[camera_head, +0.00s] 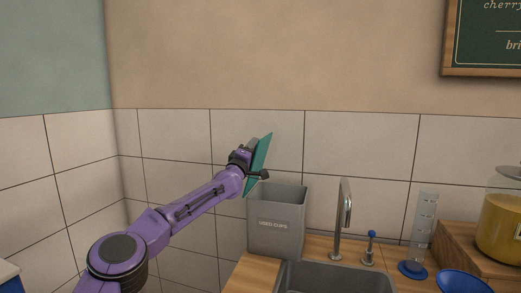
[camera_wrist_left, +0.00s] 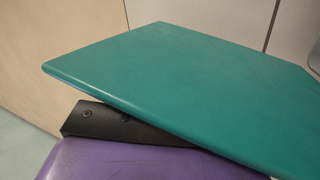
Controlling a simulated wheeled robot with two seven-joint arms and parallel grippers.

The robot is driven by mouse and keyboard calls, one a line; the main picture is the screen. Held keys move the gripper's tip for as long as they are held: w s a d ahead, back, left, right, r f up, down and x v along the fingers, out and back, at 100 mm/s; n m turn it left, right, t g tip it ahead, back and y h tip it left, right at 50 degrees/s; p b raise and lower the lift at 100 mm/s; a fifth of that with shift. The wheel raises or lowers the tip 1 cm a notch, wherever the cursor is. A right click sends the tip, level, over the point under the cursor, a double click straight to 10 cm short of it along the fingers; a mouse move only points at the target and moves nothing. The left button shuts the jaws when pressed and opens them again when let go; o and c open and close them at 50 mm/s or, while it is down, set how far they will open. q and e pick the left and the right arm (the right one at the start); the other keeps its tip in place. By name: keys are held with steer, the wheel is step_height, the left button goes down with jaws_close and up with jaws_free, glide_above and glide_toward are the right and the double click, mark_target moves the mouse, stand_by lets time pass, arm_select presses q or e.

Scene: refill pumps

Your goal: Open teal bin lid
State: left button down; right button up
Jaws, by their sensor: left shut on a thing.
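The teal lid (camera_head: 260,152) is a thin flat panel, seen nearly edge-on and tilted steeply, above the left side of a grey open-topped bin. My left gripper (camera_head: 256,173) is at the lid's lower part and shut on it; the exact contact is hard to make out. In the left wrist view the lid (camera_wrist_left: 190,85) fills much of the picture, with a dark gripper part below it. Whether the lid is joined to anything is hidden. My right gripper is not in view.
The grey bin (camera_head: 268,243), labelled "USED CUPS", stands on the wooden counter beside a sink (camera_head: 335,278) and tap (camera_head: 344,215). To the right are a clear measuring cylinder (camera_head: 424,225), a blue bowl (camera_head: 464,284) and a yellow-filled jar (camera_head: 500,228). A tiled wall is behind.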

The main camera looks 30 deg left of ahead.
arm_select(q)
steer(key=shift+s+a+f+n+y, duration=0.1)
steer(key=shift+s+a+n+y, duration=0.15)
steer(key=shift+a+n+y, duration=0.6)
steer(key=shift+s+a+n+y, duration=0.2)
steer(key=shift+a+n+y, duration=0.05)
steer(key=shift+a+n, duration=1.1)
steer(key=c, duration=0.9)
jaws_free()
steer(key=shift+d, duration=0.1)
steer(key=shift+o, duration=0.2)
steer(key=b+v, duration=0.5)
steer(key=v, duration=0.5)
steer(key=shift+s, duration=0.25)
